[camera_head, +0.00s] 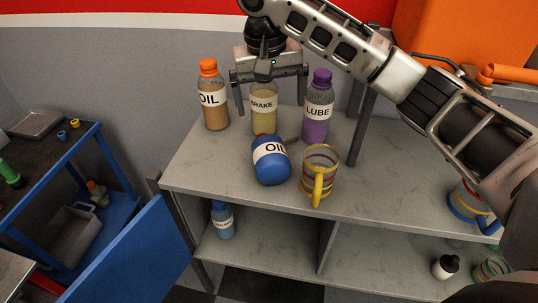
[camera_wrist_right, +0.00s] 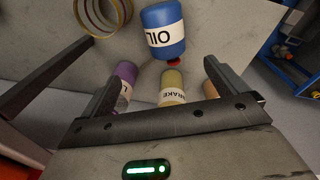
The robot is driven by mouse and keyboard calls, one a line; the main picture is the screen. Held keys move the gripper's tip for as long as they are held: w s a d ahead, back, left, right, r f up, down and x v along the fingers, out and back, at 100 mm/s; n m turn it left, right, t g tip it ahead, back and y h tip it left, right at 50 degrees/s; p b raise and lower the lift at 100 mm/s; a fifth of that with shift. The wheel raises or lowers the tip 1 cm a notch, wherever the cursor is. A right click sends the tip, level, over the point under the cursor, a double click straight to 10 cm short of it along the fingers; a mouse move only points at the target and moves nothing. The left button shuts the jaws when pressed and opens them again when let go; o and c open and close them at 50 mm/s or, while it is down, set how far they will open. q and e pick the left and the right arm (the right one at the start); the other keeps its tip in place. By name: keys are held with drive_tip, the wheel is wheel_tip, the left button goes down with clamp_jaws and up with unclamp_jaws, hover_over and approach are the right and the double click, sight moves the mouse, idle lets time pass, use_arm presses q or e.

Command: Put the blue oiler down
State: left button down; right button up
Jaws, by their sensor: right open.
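The blue oiler (camera_head: 271,167), with a white OIL label, rests on the grey worktop near the front edge. It also shows in the right wrist view (camera_wrist_right: 165,35), with a red tip towards the brake bottle. My right gripper (camera_head: 270,103) is open above the back of the worktop, behind the oiler and apart from it. Its fingers (camera_wrist_right: 160,85) are spread on either side of the yellowish brake bottle (camera_head: 264,108), and I see nothing held between them. My left gripper is not in view.
An orange-capped oil bottle (camera_head: 215,97) and a purple lube bottle (camera_head: 317,108) flank the brake bottle. A striped mug (camera_head: 320,172) stands right of the oiler. A blue bottle (camera_head: 222,221) is on the shelf below. The worktop's left front is clear.

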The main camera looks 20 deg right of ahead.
drive_tip(key=r, duration=0.1)
drive_tip(key=y, duration=0.1)
approach(271, 146)
drive_tip(key=shift+g, duration=0.3)
drive_tip(key=f, duration=0.3)
drive_tip(key=w+f, duration=0.1)
drive_tip(key=f, duration=0.1)
drive_tip(key=shift+d+f, duration=0.25)
drive_tip(key=shift+f, duration=0.55)
drive_tip(key=shift+s+a+f+p, duration=0.15)
drive_tip(key=shift+f+p, duration=0.05)
drive_tip(key=shift+f, duration=1.05)
drive_tip(key=shift+s+a+f+p, duration=0.15)
drive_tip(key=shift+f+p, duration=0.05)
drive_tip(key=shift+f, duration=1.1)
drive_tip(key=shift+f+p, duration=0.2)
drive_tip(key=shift+p, duration=0.4)
